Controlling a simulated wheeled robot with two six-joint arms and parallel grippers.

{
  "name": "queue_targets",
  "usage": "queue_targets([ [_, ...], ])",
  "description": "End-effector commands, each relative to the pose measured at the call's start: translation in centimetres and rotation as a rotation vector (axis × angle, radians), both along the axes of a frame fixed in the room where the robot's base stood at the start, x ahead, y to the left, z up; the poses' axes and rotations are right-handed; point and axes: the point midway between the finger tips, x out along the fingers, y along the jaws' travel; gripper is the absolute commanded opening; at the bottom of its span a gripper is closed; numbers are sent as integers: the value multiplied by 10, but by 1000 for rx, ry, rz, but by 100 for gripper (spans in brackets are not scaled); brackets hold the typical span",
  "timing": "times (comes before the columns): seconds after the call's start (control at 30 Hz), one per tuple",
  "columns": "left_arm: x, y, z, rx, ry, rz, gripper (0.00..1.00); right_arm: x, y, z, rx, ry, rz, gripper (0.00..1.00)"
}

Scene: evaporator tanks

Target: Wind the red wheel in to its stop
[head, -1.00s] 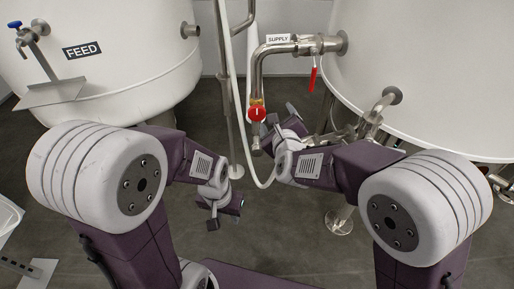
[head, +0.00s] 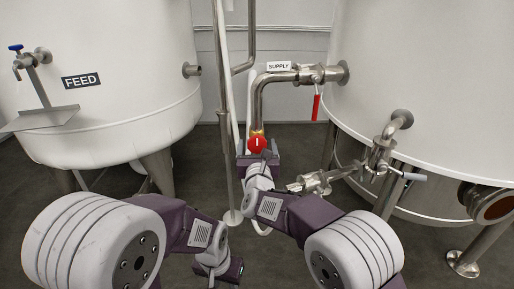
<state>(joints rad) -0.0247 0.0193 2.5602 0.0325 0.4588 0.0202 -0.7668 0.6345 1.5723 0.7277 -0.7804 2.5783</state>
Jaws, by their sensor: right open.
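The small red wheel (head: 257,145) sits on a brass fitting at the lower end of the steel pipe (head: 257,104) under the SUPPLY label (head: 279,66). My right gripper (head: 258,156) is open, its dark jaws spread just below the wheel and to both sides of it. I cannot tell whether they touch it. My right wrist hides what lies under the wheel. My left gripper (head: 229,272) hangs low at the bottom middle, away from the wheel. Its jaws are too unclear to judge.
A white tank with a FEED label (head: 81,81) stands on the left, another white tank (head: 430,90) on the right. A thin upright pipe (head: 225,150) and a pale hose stand close left of the wheel. A red lever (head: 316,107) hangs to its right. Steel valve fittings (head: 318,181) lie lower right.

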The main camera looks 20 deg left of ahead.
Motion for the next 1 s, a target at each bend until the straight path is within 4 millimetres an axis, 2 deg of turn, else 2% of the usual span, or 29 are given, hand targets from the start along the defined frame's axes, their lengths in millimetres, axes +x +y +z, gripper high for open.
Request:
queue_targets([
  [0.1,0,0,-2,0,0,0,36,7,2,0,-1,-1,-1,79],
  [0.33,0,0,-1,0,-1,0,36,8,2,0,-1,1,0,79],
  [0.37,0,0,-1,0,-1,0,36,8,2,0,-1,1,0,73],
  [0.57,0,0,-1,0,-1,0,36,8,2,0,-1,0,0,18],
  [0.77,0,0,-2,0,-1,0,36,8,2,0,-13,-4,0,17],
  [1.0,0,0,-3,0,0,0,36,7,2,0,-113,-31,0,17],
])
